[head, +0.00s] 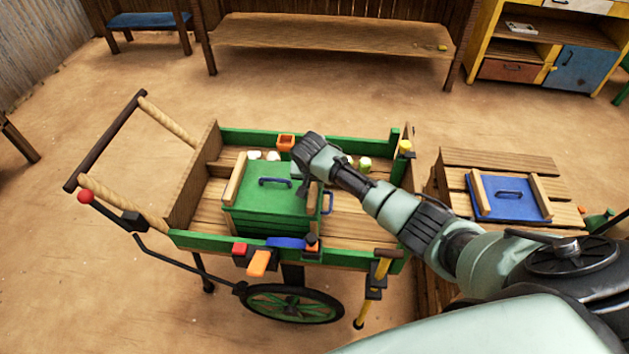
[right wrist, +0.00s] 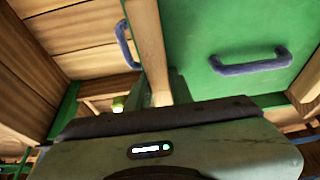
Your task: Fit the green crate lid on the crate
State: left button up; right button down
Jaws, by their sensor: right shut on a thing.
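The green crate lid (head: 263,198) has a blue handle and a wooden batten on each side. It is over the green crate (head: 265,224), which stands in the cart; I cannot tell whether it sits fully down. My right gripper (head: 302,188) is shut on the lid's right batten (head: 313,198). In the right wrist view the batten (right wrist: 148,45) runs down to the gripper, beside the green lid top (right wrist: 210,35) and its blue handle (right wrist: 250,60). A blue crate handle (head: 327,203) shows at the crate's right side. The fingertips are partly hidden. My left gripper is out of view.
The cart (head: 350,258) has green side rails and a plank floor. Small items lie behind the crate, near an orange pot (head: 286,142). A blue lid (head: 508,205) lies on a plank-topped box at the right. The cart floor right of the crate has free room.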

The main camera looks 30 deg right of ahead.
dwell(0.3)
jog(key=c, duration=1.2)
grip_release()
jog(key=shift+o, duration=0.2)
jog(key=shift+r, duration=0.1)
